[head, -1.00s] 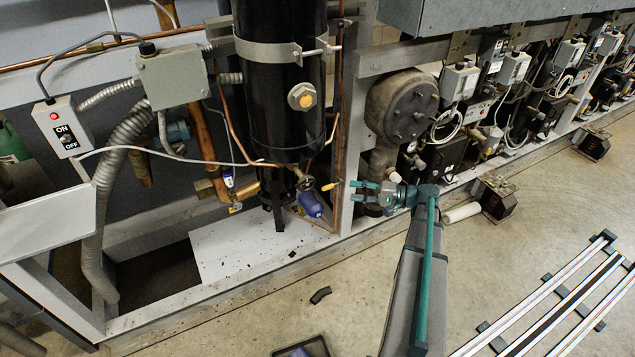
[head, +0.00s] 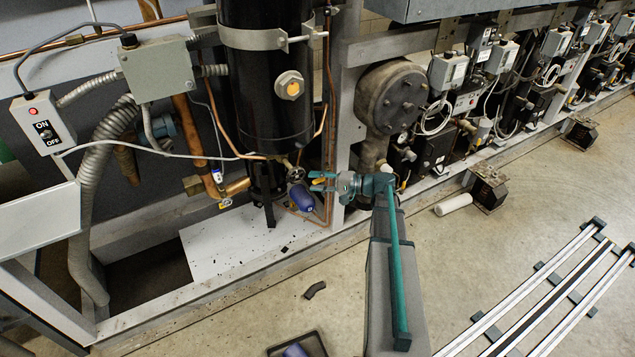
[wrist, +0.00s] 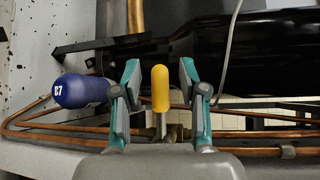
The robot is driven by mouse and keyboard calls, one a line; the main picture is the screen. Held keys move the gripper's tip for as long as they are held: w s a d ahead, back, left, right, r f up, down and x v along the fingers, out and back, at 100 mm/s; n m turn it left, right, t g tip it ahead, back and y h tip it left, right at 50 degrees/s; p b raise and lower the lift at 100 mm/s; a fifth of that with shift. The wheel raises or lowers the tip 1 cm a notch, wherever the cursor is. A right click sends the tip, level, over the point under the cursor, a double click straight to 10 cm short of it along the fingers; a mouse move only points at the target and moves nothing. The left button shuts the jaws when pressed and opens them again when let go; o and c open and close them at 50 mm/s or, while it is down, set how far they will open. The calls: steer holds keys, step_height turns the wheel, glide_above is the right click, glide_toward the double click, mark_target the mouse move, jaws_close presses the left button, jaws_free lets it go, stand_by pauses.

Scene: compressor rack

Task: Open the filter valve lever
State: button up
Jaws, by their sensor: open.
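The yellow filter valve lever (wrist: 160,90) stands upright in the middle of the wrist view, on a brass fitting (wrist: 170,131) by the copper pipes. My gripper (wrist: 158,75) is open, with one teal finger on each side of the lever and a visible gap on both sides. In the head view my gripper (head: 313,181) points left at the foot of the black filter tank (head: 265,105). There the lever is mostly hidden by the fingers.
Copper pipes (wrist: 60,133) run behind the fingers. A grey frame post (head: 343,130) stands close to my gripper.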

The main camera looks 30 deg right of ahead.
steer(key=shift+c, duration=0.3)
jaws_close()
